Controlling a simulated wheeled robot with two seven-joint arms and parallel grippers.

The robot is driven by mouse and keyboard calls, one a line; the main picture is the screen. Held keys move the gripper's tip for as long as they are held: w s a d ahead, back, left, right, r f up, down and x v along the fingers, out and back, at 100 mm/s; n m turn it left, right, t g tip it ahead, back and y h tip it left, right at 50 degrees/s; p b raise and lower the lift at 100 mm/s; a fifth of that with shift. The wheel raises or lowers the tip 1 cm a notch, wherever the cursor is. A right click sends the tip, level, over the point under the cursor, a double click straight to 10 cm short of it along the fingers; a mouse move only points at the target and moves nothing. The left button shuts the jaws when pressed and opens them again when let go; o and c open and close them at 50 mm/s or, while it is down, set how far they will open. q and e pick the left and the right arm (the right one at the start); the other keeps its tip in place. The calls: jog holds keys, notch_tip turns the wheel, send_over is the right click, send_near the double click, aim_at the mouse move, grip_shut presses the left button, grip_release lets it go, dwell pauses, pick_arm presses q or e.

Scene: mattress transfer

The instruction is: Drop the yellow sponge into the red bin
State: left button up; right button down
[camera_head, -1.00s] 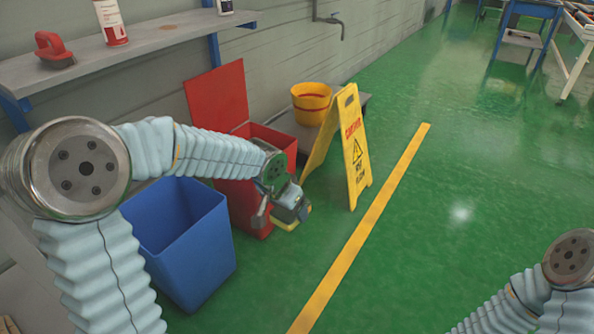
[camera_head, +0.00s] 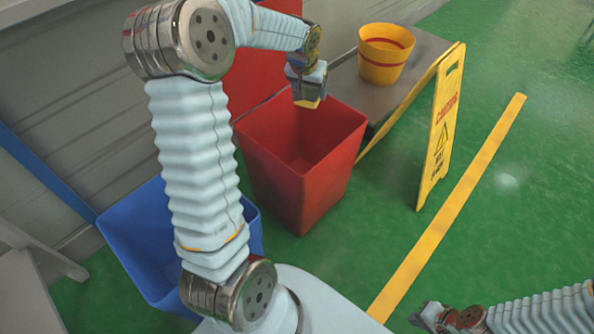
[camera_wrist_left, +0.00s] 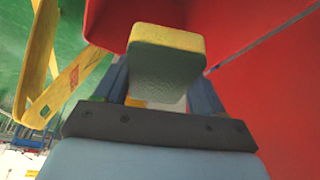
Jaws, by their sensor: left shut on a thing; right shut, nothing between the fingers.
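My left gripper (camera_head: 308,90) is shut on the yellow sponge (camera_head: 308,103), which shows only as a small yellow edge below the fingers in the head view. In the left wrist view the sponge (camera_wrist_left: 165,60) has a yellow layer and a grey-green layer, between the fingers. The gripper holds it over the opening of the red bin (camera_head: 303,165), near the bin's back. The bin's red lid (camera_head: 270,75) stands open behind, partly hidden by my left arm. My right gripper (camera_head: 428,318) is shut and empty, low at the bottom right, above the floor.
A blue bin (camera_head: 140,240) stands left of the red bin, partly behind my left arm. A yellow bucket (camera_head: 385,55) sits on a grey bench (camera_head: 420,65) to the right. A yellow caution sign (camera_head: 440,130) stands beside it.

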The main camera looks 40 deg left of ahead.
pick_arm(q)
jog(key=a+f+n+b, duration=0.1)
jog(key=a+f+b, duration=0.3)
jog(key=f, duration=0.3)
jog(key=shift+s+a+y+b, duration=0.2)
jog(key=shift+s+y+b, duration=0.15)
jog(key=shift+b, duration=0.15)
jog(key=o, duration=1.4)
jog(key=shift+r, duration=0.15)
jog(key=p+v, duration=0.1)
jog(key=v, duration=1.2)
jog(key=shift+s+r+p, duration=0.15)
jog(key=shift+r+p, duration=0.1)
jog(key=shift+p, duration=0.1)
